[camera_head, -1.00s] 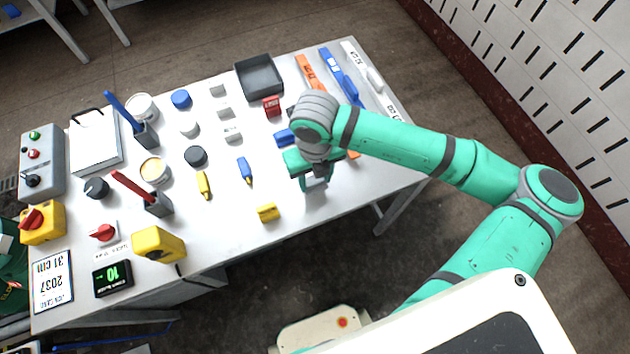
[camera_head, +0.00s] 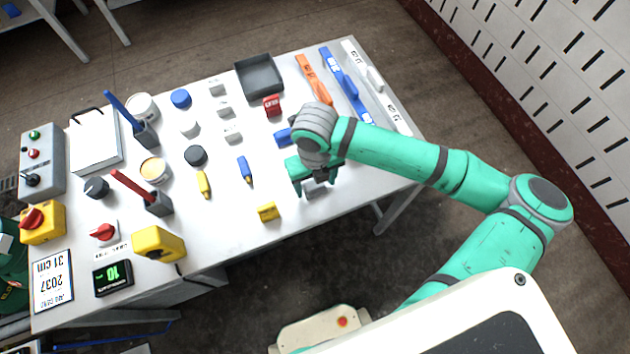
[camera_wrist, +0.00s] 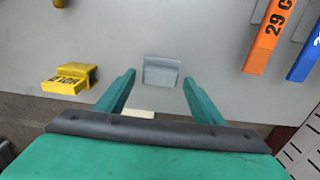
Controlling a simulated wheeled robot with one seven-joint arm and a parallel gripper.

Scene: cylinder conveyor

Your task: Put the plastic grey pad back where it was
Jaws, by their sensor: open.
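A small plastic grey pad (camera_wrist: 162,72) lies on the white table close to its front edge. In the head view the pad (camera_head: 315,193) shows just below my gripper, partly hidden by it. My gripper (camera_wrist: 158,78) is open, with its two green fingers apart. In the wrist view the pad appears between and just beyond the fingertips, with a gap on each side. In the head view my gripper (camera_head: 318,183) is above the table, over the pad's near area.
A yellow block (camera_head: 267,212) lies left of the pad, near the table edge. A blue piece (camera_head: 283,137), a red block (camera_head: 272,106) and a dark tray (camera_head: 259,77) are farther back. Orange (camera_head: 313,78) and blue (camera_head: 345,84) bars lie at the right.

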